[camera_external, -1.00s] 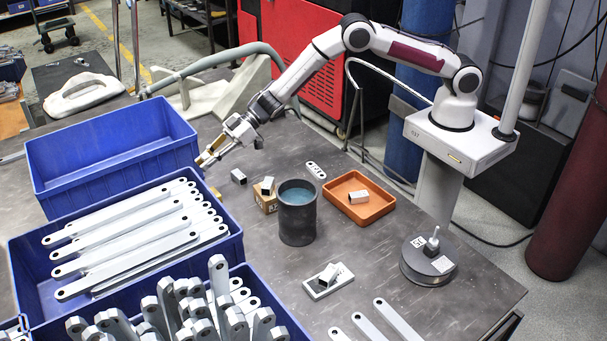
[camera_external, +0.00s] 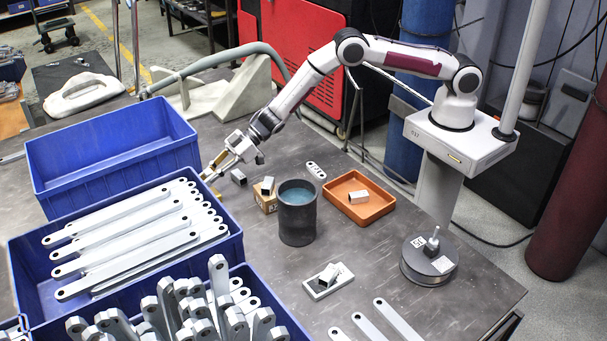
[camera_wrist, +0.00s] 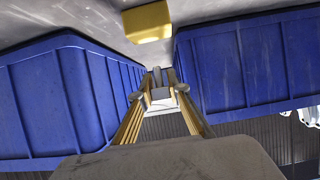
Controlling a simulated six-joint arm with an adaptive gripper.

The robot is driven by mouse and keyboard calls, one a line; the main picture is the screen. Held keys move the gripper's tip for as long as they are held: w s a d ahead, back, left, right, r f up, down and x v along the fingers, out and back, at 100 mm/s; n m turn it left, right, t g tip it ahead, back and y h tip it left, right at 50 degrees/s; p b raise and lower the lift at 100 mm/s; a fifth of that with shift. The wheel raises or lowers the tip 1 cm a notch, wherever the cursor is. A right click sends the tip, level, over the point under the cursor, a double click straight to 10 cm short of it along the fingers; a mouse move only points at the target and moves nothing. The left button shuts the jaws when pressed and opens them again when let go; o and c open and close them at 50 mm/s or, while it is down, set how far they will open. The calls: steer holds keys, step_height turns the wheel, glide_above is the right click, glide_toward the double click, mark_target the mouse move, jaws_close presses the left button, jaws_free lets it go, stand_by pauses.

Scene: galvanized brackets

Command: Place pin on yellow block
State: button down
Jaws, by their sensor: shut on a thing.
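My gripper (camera_external: 208,174) is low beside the right edge of the blue crates in the external view. In the wrist view its two gold fingers run up to the fingertips (camera_wrist: 160,90), shut on a small grey upright piece, the pin (camera_wrist: 158,76). The pin's lower end is partly hidden by the fingers. A plain yellow block (camera_wrist: 148,22) lies on the grey table ahead of the fingertips, apart from the pin in that picture. I cannot make out this yellow block or the pin clearly in the external view.
Blue crates stand close on both sides in the wrist view, left (camera_wrist: 60,95) and right (camera_wrist: 255,65). In the external view, a tan block (camera_external: 268,204) bearing a metal bracket, a dark cup (camera_external: 297,222) and an orange tray (camera_external: 378,207) stand to the right.

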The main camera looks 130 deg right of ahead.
stand_by(0.3)
steer(key=shift+f, duration=1.85)
steer(key=shift+f, duration=0.2)
steer(key=c, duration=1.9)
jaws_free()
steer(key=shift+r, duration=0.15)
steer(key=shift+v, duration=1.15)
steer(key=v, duration=0.9)
steer(key=shift+s+r, duration=0.15)
steer(key=shift+s, duration=0.15)
